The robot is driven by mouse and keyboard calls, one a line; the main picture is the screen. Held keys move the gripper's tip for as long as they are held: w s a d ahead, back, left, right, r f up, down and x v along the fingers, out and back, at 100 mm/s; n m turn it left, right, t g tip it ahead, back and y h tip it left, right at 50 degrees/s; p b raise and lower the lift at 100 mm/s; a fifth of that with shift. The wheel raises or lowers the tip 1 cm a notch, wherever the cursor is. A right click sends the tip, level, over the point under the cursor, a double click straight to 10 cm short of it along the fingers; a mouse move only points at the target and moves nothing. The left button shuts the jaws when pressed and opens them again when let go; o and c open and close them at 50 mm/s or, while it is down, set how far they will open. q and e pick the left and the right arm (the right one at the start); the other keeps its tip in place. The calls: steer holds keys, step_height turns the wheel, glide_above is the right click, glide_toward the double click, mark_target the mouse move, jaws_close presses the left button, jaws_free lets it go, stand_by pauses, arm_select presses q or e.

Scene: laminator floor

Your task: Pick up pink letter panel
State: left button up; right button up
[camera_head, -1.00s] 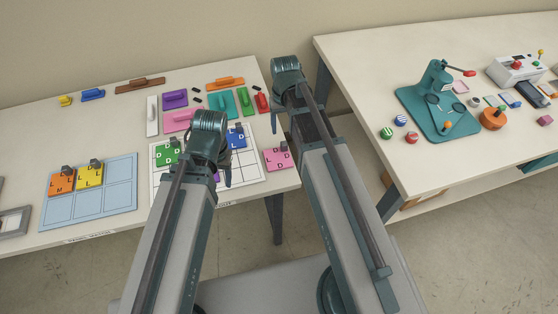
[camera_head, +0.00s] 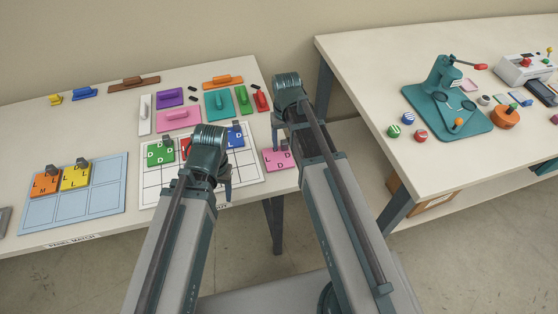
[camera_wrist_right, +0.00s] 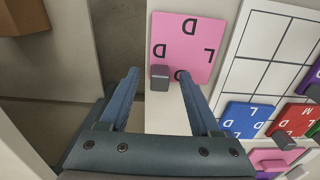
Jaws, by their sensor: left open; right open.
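The pink letter panel (camera_head: 278,160) lies flat at the front right edge of the left table, with dark letters and a small grey grip block. In the right wrist view the panel (camera_wrist_right: 196,36) is ahead of my right gripper (camera_wrist_right: 160,78). That gripper is open and empty. In the picture the grip block (camera_wrist_right: 160,84) shows between its fingertips; I cannot tell the height gap. In the head view my right gripper (camera_head: 283,132) is over the table beside the panel. My left gripper (camera_head: 212,188) is open over the white grid board, partly hidden by its own arm.
The white grid board (camera_head: 154,190) left of the panel holds green, red and blue letter panels. A light blue board (camera_head: 95,205) holds orange and yellow ones. Coloured floats stand behind. A gap separates this table from the right table (camera_head: 365,110), which carries a teal press (camera_head: 450,105).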

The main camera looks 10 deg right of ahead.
steer(key=shift+f, duration=0.7)
steer(key=shift+r, duration=0.1)
jaws_close()
stand_by(0.8)
